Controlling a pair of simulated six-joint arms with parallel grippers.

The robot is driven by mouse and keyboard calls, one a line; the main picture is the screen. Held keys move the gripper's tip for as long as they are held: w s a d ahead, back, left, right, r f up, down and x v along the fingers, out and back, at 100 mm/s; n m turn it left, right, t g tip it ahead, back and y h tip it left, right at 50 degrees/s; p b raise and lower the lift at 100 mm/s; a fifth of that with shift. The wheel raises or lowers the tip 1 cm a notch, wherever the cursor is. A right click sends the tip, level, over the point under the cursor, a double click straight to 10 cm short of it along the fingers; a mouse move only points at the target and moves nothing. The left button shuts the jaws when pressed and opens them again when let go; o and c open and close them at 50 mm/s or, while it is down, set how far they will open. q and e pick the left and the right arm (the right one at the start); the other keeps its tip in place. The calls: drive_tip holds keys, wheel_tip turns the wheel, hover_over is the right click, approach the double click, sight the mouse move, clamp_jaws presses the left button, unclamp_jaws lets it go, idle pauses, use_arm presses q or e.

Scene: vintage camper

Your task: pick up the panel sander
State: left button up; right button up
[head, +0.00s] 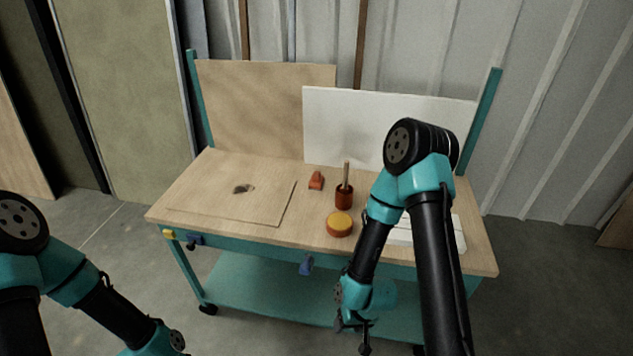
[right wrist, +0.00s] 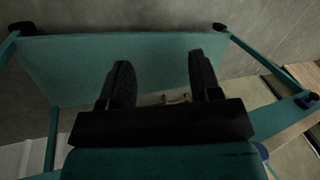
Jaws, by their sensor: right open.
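A small orange tool (head: 316,180) lies on the wooden workbench (head: 250,228), right of the thin board; it looks like the panel sander, but it is too small to be sure. My right gripper (head: 352,337) hangs low in front of the bench's front edge, below the top and well apart from the tool. In the right wrist view the right gripper (right wrist: 163,82) is open, its two dark fingers spread, with the teal lower shelf (right wrist: 70,65) behind them. My left arm shows at the lower left of the head view; its gripper is out of frame.
A brown pot (head: 344,199) with an upright stick and a round yellow-topped tin (head: 340,223) stand near the tool. A thin board (head: 225,205) with a dark patch lies left. A white object (head: 447,232) is partly behind my right arm. Upright panels (head: 385,120) close the back.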

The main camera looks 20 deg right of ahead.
drive_tip(key=o, duration=0.8)
drive_tip(key=shift+c, duration=0.2)
drive_tip(key=shift+w, duration=0.1)
